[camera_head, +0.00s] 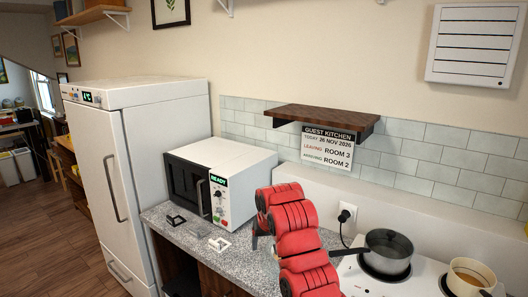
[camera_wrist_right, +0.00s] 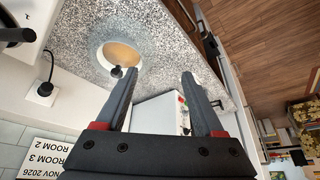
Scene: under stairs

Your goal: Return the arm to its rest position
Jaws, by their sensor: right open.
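My right arm, red and segmented (camera_head: 298,235), rises over the counter in the middle of the head view, between the microwave and the hob. Its gripper shows best in the right wrist view (camera_wrist_right: 158,78), where two dark fingers stand apart with nothing between them. In the head view the fingers are mostly hidden by the arm. The speckled grey counter (camera_head: 165,228) lies below. My left arm and gripper are not in view.
A white microwave (camera_head: 222,180) stands left of the arm, beside a tall white fridge (camera_head: 141,150). To the right are a grey saucepan (camera_head: 387,252) and a cream pot (camera_head: 470,279) on a white hob. A dark wooden shelf (camera_head: 322,116) juts from the wall above.

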